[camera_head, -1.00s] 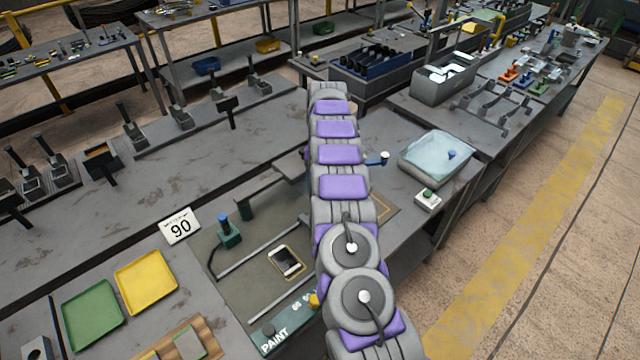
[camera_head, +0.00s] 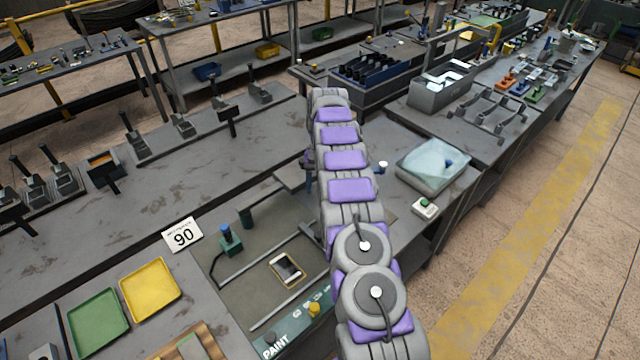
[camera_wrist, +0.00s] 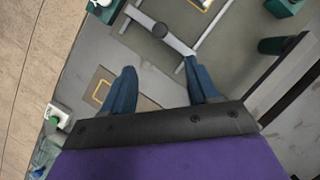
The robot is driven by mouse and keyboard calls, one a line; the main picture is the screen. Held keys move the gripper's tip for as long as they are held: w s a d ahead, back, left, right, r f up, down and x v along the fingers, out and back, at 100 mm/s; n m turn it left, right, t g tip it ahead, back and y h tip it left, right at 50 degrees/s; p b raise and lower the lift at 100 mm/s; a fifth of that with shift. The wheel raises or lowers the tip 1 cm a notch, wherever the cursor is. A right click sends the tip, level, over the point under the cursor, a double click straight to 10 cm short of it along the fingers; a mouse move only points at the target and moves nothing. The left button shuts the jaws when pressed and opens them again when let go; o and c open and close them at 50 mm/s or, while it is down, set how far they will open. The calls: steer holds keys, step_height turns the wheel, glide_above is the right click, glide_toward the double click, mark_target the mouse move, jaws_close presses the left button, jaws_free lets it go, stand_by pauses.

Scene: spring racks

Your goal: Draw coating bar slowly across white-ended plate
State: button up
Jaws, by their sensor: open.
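In the wrist view my gripper (camera_wrist: 160,72) is open, its two blue fingers apart and empty above the bench. Part of that outline shows at the top of the wrist view.
A green block marked PAINT (camera_head: 290,335) stands at the near end of the rails. A sign reading 90 (camera_head: 183,235) and yellow (camera_head: 151,290) and green (camera_head: 98,322) trays are left. A pale-covered tray (camera_head: 433,164) stands right. An empty orange outline (camera_wrist: 102,90) is near the left finger.

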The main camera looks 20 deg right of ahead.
steer(key=shift+w+d+r+p, duration=0.15)
steer(key=shift+r+p, duration=0.4)
steer(key=shift+p, duration=0.35)
stand_by(0.4)
